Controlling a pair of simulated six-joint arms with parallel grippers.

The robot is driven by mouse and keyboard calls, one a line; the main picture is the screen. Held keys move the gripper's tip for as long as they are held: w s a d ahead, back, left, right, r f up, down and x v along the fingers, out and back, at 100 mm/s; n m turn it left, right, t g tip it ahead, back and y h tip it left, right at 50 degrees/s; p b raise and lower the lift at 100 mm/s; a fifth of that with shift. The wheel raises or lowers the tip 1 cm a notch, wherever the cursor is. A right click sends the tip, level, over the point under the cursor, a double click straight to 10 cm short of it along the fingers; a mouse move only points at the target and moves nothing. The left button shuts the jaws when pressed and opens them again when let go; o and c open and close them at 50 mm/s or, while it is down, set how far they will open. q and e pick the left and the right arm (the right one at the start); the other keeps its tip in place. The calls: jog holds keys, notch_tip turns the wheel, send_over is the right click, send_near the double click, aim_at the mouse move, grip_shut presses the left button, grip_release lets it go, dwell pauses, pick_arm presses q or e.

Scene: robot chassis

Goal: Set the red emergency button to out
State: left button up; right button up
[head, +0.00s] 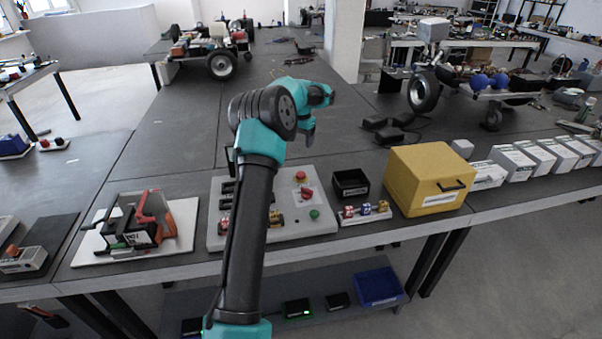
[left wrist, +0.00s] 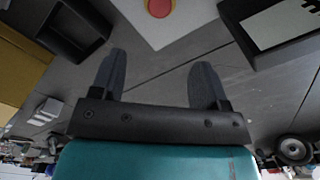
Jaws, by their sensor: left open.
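The red emergency button (head: 301,175) sits on the upper right part of a light grey control panel (head: 328,224) on the bench. In the left wrist view the button (left wrist: 160,7) shows as a red cap with a yellow collar, cut by the top edge. I cannot tell whether it is pressed in or out. My left gripper (head: 310,133) hangs above and behind the panel in the head view, apart from the button. In the left wrist view the gripper (left wrist: 160,60) is open and empty, its fingers spread below the button. My right gripper is not in view.
A green button (head: 314,214) is on the panel. A black bin (head: 350,184) and a yellow box (head: 427,180) stand to its right. A white board with a red-handled device (head: 150,220) lies left. The bench behind the panel is mostly clear.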

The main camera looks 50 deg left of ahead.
aim_at(301, 173)
pick_arm(q)
notch_tip(301, 173, down, 15)
jog(key=shift+f, duration=0.2)
dwell(0.3)
grip_shut()
jog(key=shift+r, duration=0.8)
grip_release()
dwell(0.3)
notch_tip(301, 173, up, 18)
jog(key=shift+f, duration=0.25)
dwell(0.3)
